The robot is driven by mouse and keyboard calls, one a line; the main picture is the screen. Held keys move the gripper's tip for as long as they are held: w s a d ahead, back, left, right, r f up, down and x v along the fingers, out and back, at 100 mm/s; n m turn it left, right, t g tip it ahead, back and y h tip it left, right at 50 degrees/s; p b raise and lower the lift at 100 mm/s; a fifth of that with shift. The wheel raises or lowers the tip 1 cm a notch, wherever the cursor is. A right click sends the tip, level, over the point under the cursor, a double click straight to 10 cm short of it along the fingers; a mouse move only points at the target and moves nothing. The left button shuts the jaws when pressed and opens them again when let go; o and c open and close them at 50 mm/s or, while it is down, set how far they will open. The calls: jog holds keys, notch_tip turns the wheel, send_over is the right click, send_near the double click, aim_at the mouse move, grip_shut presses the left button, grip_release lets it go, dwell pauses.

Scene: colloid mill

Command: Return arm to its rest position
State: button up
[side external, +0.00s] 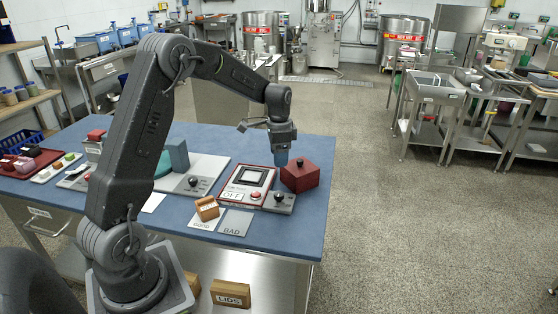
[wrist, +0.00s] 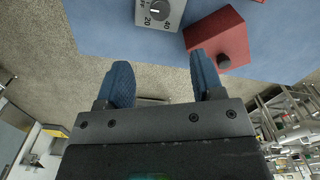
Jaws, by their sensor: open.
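My gripper (side external: 281,159) hangs at the right end of the blue table (side external: 290,238), fingers pointing down, just above and left of a red box (side external: 300,178) with a dark knob. In the wrist view my gripper (wrist: 164,72) shows two blue fingers spread apart with nothing between them. The red box also shows there (wrist: 218,42), beyond the right finger and apart from it. My arm reaches across the table from its base at the front edge.
A red-framed panel (side external: 240,186) with an OFF sign stands left of the red box. A teal block (side external: 176,153) stands farther left. The floor right of the table is clear.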

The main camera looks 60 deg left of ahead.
jog(key=s+d+r+n+t, duration=0.2)
jog(key=s+d+r+t, duration=0.1)
jog(key=s+d+r, duration=0.8)
jog(key=s+d+r+n+t, duration=0.2)
jog(key=s+d, duration=0.8)
jog(key=s, duration=0.3)
jog(key=shift+d+n+t, duration=0.3)
jog(key=shift+d, duration=0.05)
jog(key=shift+r, duration=0.1)
